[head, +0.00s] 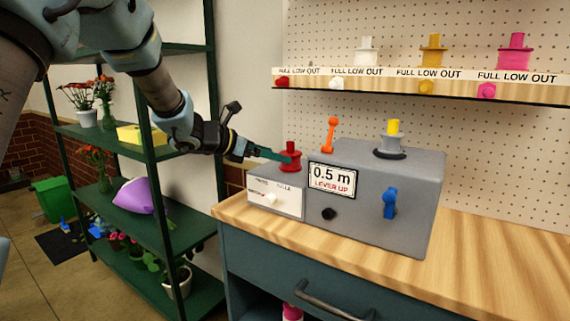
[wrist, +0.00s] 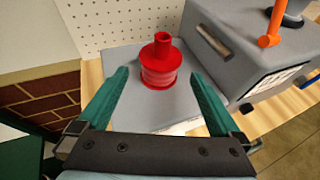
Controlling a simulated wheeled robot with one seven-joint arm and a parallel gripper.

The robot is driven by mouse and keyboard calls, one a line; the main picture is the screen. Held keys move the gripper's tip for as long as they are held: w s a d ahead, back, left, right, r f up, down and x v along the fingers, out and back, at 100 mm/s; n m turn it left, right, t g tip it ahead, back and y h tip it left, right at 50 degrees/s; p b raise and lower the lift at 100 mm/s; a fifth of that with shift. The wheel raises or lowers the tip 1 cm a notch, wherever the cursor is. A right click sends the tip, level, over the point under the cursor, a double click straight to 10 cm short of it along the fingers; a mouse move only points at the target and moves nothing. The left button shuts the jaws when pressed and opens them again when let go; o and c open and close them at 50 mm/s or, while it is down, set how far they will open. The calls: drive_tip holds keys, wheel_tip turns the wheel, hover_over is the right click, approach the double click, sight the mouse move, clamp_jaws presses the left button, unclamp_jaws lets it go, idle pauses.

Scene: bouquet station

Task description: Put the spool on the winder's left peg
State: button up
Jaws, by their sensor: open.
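The red spool (head: 290,157) stands upright on the low grey left block of the winder (head: 375,190); it also shows in the wrist view (wrist: 160,68). No left peg shows; whether one is inside the spool is hidden. My gripper (head: 268,154) reaches in from the left at the spool's height. In the wrist view my gripper (wrist: 160,80) is open, one teal finger on each side of the spool, with gaps visible.
The winder has an orange lever (head: 329,134), a blue crank (head: 390,203) and a "0.5 m" sign (head: 331,178). A shelf (head: 420,84) with white, yellow and pink spools hangs behind. A green plant rack (head: 130,200) stands left. The wooden counter (head: 490,245) is clear at right.

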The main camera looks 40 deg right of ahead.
drive_tip(key=b+v, duration=0.1)
drive_tip(key=v, duration=0.5)
